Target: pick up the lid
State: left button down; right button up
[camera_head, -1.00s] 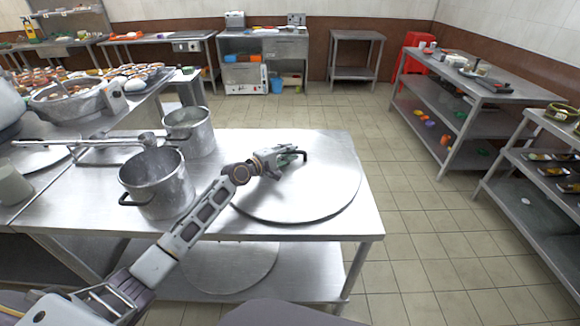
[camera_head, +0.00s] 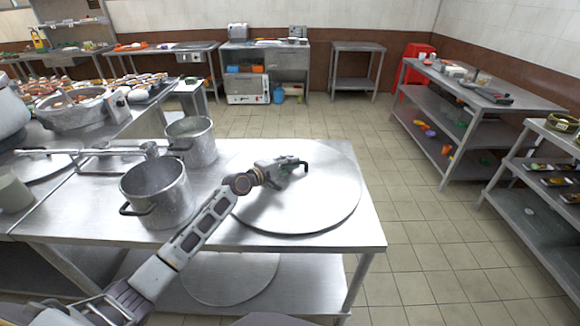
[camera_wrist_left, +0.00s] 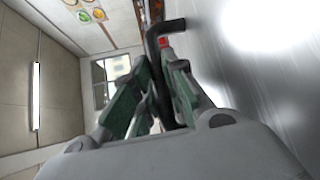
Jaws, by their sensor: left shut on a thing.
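The lid (camera_head: 318,205) is a wide, flat, round metal disc at the right end of the steel table, with a dark bent handle (camera_head: 304,164). My left gripper (camera_head: 288,166) is over the lid, shut on the handle. In the left wrist view the green-padded fingers (camera_wrist_left: 160,95) close around the dark handle (camera_wrist_left: 156,45), and the lid's shiny surface (camera_wrist_left: 230,75) fills the right side. The lid looks level and low over the tabletop; I cannot tell whether it touches it. My right gripper is not in view.
Two steel pots, a nearer one (camera_head: 157,195) and a farther one (camera_head: 191,142), stand on the table (camera_head: 345,240) left of the lid. A long-handled tool (camera_head: 110,150) lies behind the nearer pot. Open tiled floor (camera_head: 405,210) lies right of the table. Shelved steel tables stand farther right.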

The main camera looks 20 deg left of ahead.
pick_arm(q)
jog(key=shift+r, duration=0.55)
jog(key=shift+r+p, duration=0.3)
jog(key=shift+r, duration=0.3)
notch_tip(320, 180, up, 2)
jog(key=shift+r+p, duration=0.2)
jog(key=shift+p, duration=0.2)
notch_tip(320, 180, up, 14)
jog(key=p, duration=0.2)
jog(key=shift+f, duration=0.2)
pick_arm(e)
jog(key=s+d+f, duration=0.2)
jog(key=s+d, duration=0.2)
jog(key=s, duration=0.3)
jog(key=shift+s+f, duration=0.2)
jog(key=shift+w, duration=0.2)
